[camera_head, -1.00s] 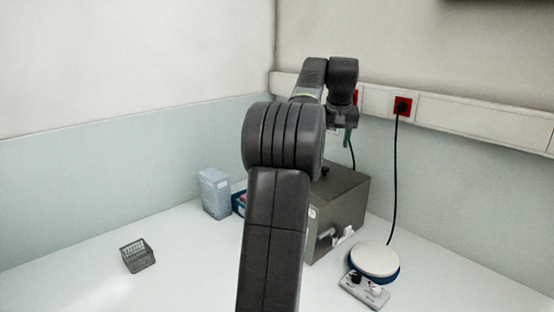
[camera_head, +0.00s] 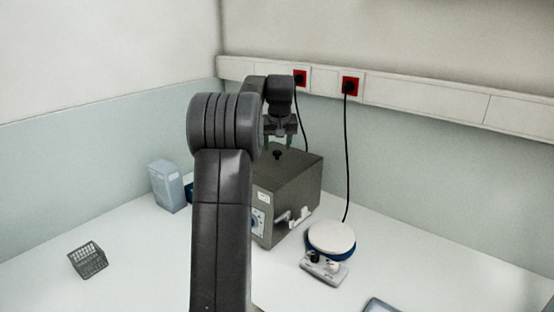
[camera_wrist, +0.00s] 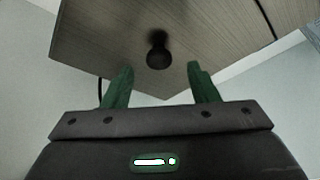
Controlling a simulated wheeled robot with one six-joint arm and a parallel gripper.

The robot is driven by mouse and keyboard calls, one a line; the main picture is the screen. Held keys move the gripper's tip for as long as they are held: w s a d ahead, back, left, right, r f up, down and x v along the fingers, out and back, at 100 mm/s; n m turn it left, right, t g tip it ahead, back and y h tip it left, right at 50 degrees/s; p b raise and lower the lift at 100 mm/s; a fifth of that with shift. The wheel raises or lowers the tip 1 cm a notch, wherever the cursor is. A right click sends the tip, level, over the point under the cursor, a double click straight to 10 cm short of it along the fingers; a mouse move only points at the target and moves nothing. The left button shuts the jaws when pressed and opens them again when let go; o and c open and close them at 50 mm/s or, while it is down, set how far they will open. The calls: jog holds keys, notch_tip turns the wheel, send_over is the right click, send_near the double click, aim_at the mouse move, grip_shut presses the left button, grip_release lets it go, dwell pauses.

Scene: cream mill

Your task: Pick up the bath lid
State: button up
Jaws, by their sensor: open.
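The bath lid (camera_head: 296,163) is the grey-brown top of the box-shaped bath (camera_head: 285,207) and carries a black knob (camera_head: 277,154). In the wrist view the lid (camera_wrist: 215,40) fills the upper part, with its black knob (camera_wrist: 158,52) near the middle. My gripper (camera_wrist: 158,75) is open, its two green fingers apart. In that view the knob appears between and just beyond the fingertips, and nothing is held. In the head view my gripper (camera_head: 279,142) is above the lid close to the knob. My arm hides the left part of the bath.
A round white-topped stirrer (camera_head: 331,238) with a control panel stands right of the bath. A pale blue box (camera_head: 166,186) stands to the left, and a dark wire rack (camera_head: 88,260) lies front left. A cable (camera_head: 346,150) hangs from the wall socket.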

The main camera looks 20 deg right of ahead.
aim_at(277, 152)
jog(key=shift+x, duration=1.35)
jog(key=shift+s, duration=0.1)
jog(key=c, duration=1)
notch_tip(277, 152, up, 12)
jog(key=p, duration=0.3)
